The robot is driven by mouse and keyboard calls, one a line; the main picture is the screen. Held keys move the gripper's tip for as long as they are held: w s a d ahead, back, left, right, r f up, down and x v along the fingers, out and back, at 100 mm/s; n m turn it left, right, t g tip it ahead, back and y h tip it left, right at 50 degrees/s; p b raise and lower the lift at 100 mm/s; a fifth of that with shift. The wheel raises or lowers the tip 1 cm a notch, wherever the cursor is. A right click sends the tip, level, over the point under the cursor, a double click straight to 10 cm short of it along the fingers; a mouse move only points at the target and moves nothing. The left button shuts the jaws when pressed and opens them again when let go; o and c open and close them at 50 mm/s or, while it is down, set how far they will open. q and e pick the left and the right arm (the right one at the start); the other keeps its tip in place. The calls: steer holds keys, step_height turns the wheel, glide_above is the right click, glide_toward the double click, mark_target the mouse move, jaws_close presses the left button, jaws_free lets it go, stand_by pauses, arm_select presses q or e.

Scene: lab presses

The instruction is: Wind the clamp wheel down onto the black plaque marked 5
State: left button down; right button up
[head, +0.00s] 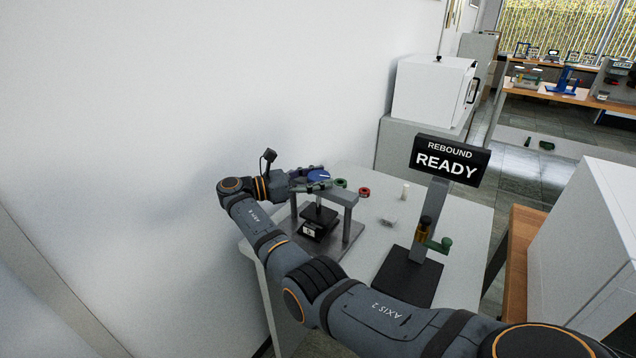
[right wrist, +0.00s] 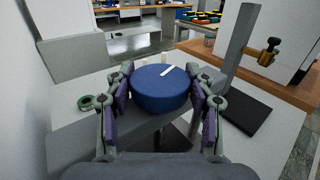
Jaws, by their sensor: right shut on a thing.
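The blue clamp wheel (right wrist: 160,90) has a white mark on top and sits above a grey press frame (head: 349,204). My right gripper (right wrist: 161,92) is shut on the wheel, with a finger on each side of its rim. In the head view the right gripper (head: 312,178) covers part of the wheel (head: 320,175). The black plaque marked 5 (head: 316,232) lies on the press base under the dark clamp pad (head: 319,215). Whether the pad touches the plaque is hard to tell. My left gripper is not in view.
A stand with a sign reading REBOUND READY (head: 450,160) rises at the right of the table (head: 465,215). Green (right wrist: 86,103) and red (head: 364,192) rings and a small pale cylinder (head: 405,190) are behind the press. A white wall is close on the left.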

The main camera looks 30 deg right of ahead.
mark_target(318, 175)
stand_by(0.3)
steer(key=o, duration=1.2)
step_height(318, 175, up, 10)
